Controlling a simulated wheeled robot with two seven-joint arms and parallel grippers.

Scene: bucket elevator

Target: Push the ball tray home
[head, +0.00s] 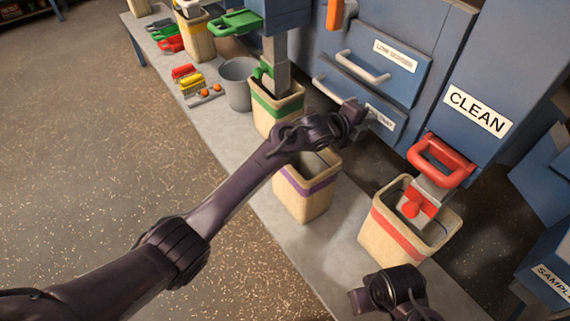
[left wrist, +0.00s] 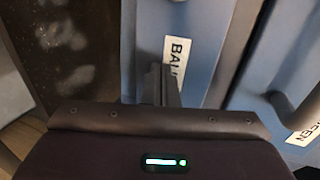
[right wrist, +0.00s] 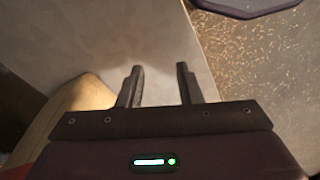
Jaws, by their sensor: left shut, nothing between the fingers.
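The ball tray (head: 379,117) is a blue drawer front low on the blue machine, with a white label partly covered by my left gripper. The shut fingers also show in the left wrist view (left wrist: 165,84). My right gripper (right wrist: 157,83) is open and empty over the grey surface. How far the tray stands out is hard to tell.
Above the tray is the "LOW SCREEN" drawer (head: 378,76) with a grey handle. A purple-banded bucket (head: 305,197) stands below my left forearm, a green-banded bucket (head: 280,108) beyond it. A red-banded bucket (head: 393,243) stands under the red-handled "CLEAN" chute (head: 476,109).

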